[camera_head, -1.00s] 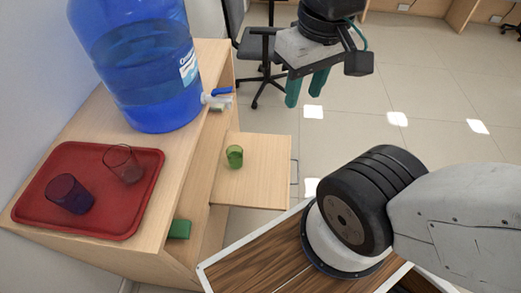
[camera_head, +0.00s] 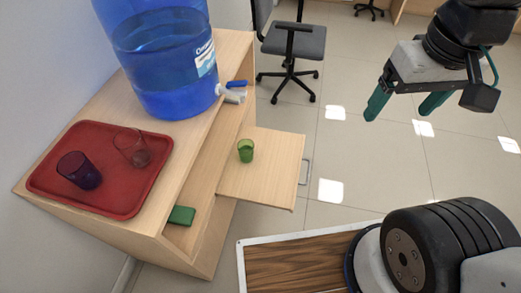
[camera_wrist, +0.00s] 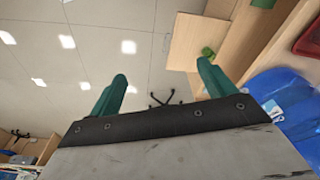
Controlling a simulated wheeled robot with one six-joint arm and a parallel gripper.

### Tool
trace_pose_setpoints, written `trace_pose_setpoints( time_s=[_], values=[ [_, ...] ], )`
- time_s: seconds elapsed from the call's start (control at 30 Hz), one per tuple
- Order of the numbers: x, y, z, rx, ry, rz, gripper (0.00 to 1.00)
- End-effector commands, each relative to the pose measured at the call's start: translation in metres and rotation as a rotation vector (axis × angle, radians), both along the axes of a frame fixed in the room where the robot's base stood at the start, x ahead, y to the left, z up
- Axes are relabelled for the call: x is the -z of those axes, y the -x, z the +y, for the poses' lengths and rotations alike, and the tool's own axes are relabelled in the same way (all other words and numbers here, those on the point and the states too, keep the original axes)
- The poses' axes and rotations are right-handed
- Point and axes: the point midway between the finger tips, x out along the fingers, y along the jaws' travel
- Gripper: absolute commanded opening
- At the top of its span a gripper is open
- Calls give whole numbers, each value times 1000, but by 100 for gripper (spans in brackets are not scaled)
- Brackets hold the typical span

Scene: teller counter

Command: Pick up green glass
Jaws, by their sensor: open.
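The green glass (camera_head: 246,150) stands upright on a light wooden pull-out shelf (camera_head: 268,180) in the head view. In the wrist view the green glass (camera_wrist: 208,52) shows small, just beyond one fingertip. My gripper (camera_head: 406,108) is open and empty, with teal fingers, up at the right of the head view over the floor. It is well apart from the glass. In the wrist view my gripper (camera_wrist: 162,78) has its two fingers spread with nothing between them.
A big blue water bottle (camera_head: 160,60) with a tap (camera_head: 232,94) stands on the cabinet near the shelf. A red tray (camera_head: 120,205) holds a purple glass (camera_head: 78,170) and a clear glass (camera_head: 133,147). A green object (camera_head: 182,215) lies in the cabinet opening. An office chair (camera_head: 293,45) stands behind.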

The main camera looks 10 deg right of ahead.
Motion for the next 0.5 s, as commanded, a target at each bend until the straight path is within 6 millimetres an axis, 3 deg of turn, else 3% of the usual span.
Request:
trace_pose_setpoints(
  time_s=[0.17,0.27,0.5],
  values=[
    [20,-65,12,-41,-2,-68,82],
    [40,-114,23,-70,-6,-130,82],
    [103,-219,61,-139,-23,-288,82]
  ],
)
